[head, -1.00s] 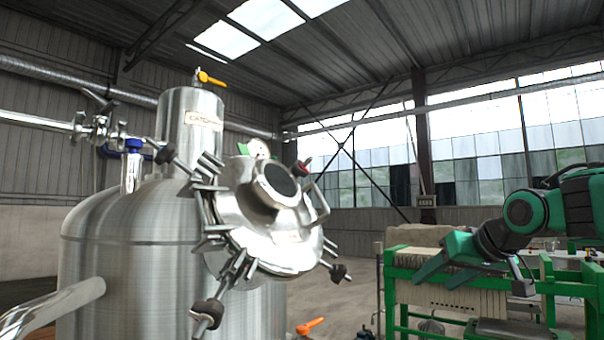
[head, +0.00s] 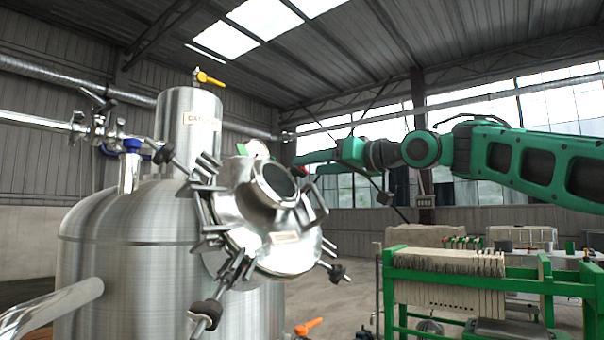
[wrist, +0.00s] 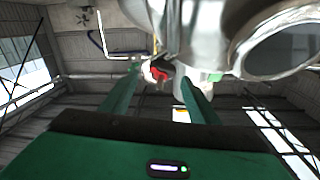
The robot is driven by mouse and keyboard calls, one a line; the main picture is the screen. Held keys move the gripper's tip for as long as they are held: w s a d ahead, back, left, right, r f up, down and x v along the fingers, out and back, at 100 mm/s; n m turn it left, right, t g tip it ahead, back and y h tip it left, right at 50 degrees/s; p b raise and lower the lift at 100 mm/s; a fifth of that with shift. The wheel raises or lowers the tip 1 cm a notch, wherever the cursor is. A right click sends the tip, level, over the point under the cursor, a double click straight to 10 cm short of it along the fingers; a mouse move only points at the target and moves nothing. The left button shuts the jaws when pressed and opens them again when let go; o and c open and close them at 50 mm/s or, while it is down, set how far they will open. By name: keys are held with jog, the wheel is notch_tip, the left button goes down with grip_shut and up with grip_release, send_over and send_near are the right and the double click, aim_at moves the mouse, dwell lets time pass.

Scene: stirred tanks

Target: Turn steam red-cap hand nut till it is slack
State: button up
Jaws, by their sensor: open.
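The steam tank's round manway lid (head: 285,240) is ringed by several hand nuts on swing bolts. The red-cap hand nut (head: 303,171) is at the lid's upper right and is partly covered by my gripper in the head view. In the wrist view its red cap (wrist: 158,72) shows between the tips of my two green fingers. My gripper (head: 302,160) is open and reaches in from the right. In the wrist view the fingers (wrist: 159,80) stand apart on either side of the cap. I cannot tell whether either one touches it.
The lid's short sight-glass neck (head: 275,183) and a bent handle (head: 316,205) are close below the gripper. Black-knobbed nuts (head: 206,313) jut out around the lid. A green-framed filter press (head: 450,280) stands at the right. The air between it and the tank is free.

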aim_at(298, 169)
jog(key=shift+x, duration=1.9)
jog(key=shift+c, duration=0.2)
